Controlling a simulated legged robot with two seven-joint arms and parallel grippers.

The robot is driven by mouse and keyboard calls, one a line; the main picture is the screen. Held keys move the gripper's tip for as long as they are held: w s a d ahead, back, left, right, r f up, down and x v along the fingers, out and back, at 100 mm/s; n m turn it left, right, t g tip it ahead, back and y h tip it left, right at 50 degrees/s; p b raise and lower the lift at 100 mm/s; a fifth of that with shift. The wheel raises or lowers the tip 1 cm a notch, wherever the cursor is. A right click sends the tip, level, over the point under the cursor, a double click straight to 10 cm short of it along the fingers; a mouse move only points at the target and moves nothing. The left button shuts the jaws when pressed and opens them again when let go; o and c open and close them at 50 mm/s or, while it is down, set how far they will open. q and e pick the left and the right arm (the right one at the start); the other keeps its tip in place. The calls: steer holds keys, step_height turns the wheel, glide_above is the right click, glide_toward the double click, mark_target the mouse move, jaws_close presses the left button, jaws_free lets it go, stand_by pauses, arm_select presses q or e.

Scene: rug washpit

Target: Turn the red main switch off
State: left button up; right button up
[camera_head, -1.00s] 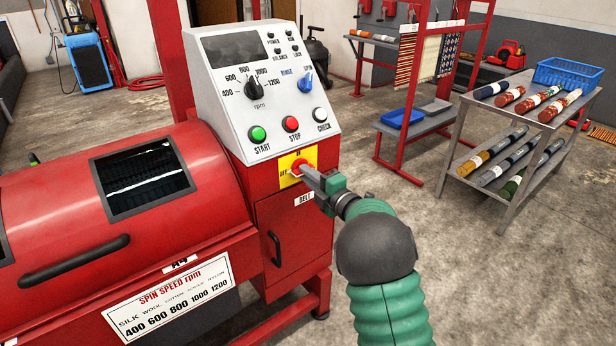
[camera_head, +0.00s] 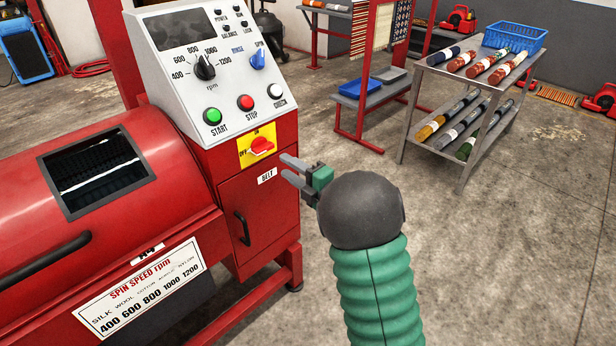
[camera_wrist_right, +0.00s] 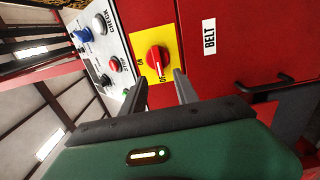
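The red main switch (camera_head: 261,147) is a knob on a yellow plate (camera_head: 244,160) on the front of the red machine. Its handle lies roughly sideways, in line with the OFF label on the plate's left; ON is at the top. In the right wrist view, the switch (camera_wrist_right: 157,60) shows with its handle along the line to the lower label. My right gripper (camera_head: 285,166) is just right of and below the switch, apart from it. Its two fingers are spread with nothing between them, also in the wrist view (camera_wrist_right: 158,82). My left gripper is not in view.
Above the switch are the green START (camera_head: 212,115), red STOP (camera_head: 246,102) and white CHECK (camera_head: 275,91) buttons. A black door handle (camera_head: 242,228) sticks out below. A metal rack with rolled rugs (camera_head: 470,75) stands to the right.

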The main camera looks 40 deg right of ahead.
steer(key=s, duration=0.8)
steer(key=shift+d+p, duration=0.3)
steer(key=shift+p, duration=0.05)
steer(key=shift+f, duration=0.1)
